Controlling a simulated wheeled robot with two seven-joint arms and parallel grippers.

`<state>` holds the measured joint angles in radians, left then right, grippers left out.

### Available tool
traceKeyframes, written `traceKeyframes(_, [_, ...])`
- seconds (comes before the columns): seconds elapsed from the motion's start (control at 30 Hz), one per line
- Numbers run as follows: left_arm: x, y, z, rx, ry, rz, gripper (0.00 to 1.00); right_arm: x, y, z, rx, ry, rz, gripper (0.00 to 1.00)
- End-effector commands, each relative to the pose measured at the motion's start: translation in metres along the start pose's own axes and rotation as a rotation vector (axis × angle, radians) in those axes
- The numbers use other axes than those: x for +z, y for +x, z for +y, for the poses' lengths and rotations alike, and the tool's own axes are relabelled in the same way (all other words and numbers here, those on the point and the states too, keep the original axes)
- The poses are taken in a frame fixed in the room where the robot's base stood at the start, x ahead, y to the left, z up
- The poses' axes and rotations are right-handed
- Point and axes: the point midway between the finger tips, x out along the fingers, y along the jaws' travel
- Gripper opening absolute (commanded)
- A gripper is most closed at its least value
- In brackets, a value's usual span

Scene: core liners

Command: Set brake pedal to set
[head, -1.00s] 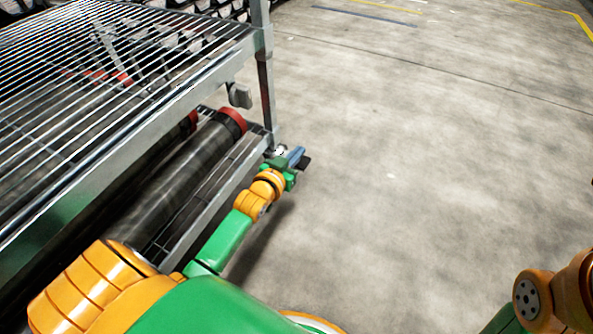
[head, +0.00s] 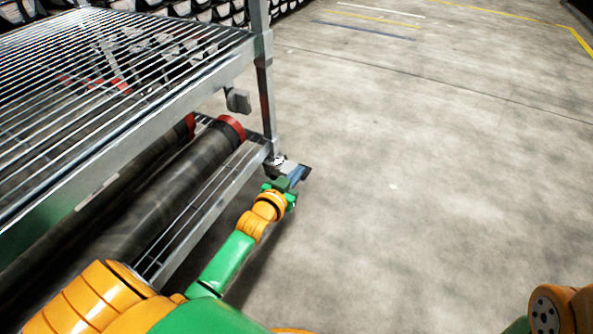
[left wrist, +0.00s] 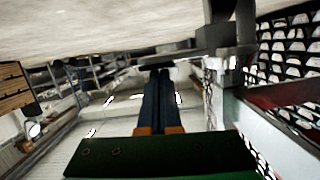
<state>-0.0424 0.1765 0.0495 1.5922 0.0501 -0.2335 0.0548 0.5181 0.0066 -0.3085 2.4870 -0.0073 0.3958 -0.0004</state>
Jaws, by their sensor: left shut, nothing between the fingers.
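The brake pedal is a dark flat tab at the caster (head: 283,164) under the cart's near corner post. In the left wrist view the dark pedal (left wrist: 155,62) sticks out sideways from the caster (left wrist: 228,20), just beyond my fingertips. My left gripper (head: 300,174) is shut and empty, low by the floor at the caster. Its fingers, also in the left wrist view (left wrist: 160,76), point at the pedal; I cannot tell whether they touch it. The pedal's tilt is unclear. My right gripper is out of view.
The wire-shelf cart (head: 264,85) fills the left side, with dark red-capped tubes (head: 195,180) on its lower shelf. A grey latch-like block (head: 238,100) hangs by the post. The concrete floor (head: 430,170) to the right is clear.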

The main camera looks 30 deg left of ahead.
Motion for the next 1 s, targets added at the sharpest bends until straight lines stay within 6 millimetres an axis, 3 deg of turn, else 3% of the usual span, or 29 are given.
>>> traceKeyframes(0.57, [0.006, 0.002, 0.004, -0.029, 0.114, -0.002, 0.00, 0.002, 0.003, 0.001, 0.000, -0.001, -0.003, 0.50])
traceKeyframes(1.0, [0.020, 0.005, 0.008, -0.081, 0.323, -0.002, 0.00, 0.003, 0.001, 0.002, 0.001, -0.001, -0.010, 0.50])
